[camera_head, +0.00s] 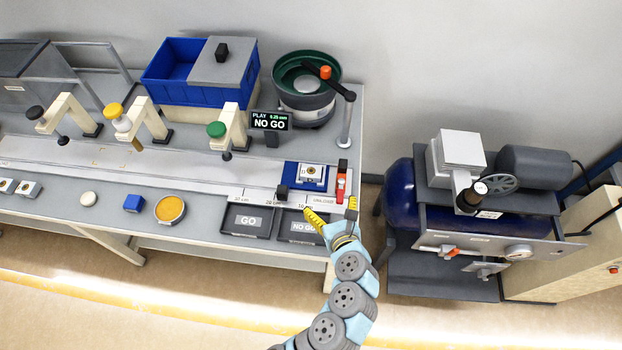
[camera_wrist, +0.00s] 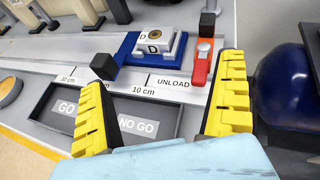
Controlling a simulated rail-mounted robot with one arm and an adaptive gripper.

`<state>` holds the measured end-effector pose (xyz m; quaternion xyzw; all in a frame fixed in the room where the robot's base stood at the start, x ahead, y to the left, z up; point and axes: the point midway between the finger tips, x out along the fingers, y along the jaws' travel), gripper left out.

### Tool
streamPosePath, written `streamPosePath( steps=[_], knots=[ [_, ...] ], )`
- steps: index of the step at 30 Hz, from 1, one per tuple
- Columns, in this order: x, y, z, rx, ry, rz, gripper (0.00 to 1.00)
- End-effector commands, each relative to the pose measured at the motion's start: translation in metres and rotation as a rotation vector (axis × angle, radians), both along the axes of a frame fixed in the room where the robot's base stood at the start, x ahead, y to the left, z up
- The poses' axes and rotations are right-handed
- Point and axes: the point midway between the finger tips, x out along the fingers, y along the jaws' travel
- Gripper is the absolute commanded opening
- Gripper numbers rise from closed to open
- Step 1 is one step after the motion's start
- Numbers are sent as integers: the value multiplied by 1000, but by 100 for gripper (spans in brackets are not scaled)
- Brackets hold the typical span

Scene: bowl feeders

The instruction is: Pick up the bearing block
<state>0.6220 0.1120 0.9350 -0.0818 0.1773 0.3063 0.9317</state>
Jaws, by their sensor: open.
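The bearing block (camera_head: 310,171) is a small silver-white block with a round brass-coloured centre. It sits on a blue plate (camera_head: 290,181) at the right end of the rail. The wrist view shows the block (camera_wrist: 154,43) upright on the blue plate (camera_wrist: 129,58), marked with a letter D. My gripper (camera_head: 332,208) is open and empty, with yellow ribbed fingers. It is in front of the block, near the table's front right corner. In the wrist view the spread fingers (camera_wrist: 165,98) lie nearer the camera than the block, apart from it.
A red clamp (camera_head: 341,183) stands right of the block, and a black knob (camera_head: 281,193) stands left of it. The GO tray (camera_head: 236,229) and NO GO tray (camera_head: 288,237) lie in front. A display (camera_head: 270,121) reads NO GO. A compressor (camera_head: 400,205) stands to the right.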

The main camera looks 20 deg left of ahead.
Motion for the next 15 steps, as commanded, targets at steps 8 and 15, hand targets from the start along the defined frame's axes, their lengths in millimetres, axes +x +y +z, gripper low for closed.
streamPosePath(
  steps=[8, 15],
  knots=[
    [4, 16, -7, 35, 33, 27, 100],
    [30, 35, -20, 33, 30, 24, 100]
  ],
)
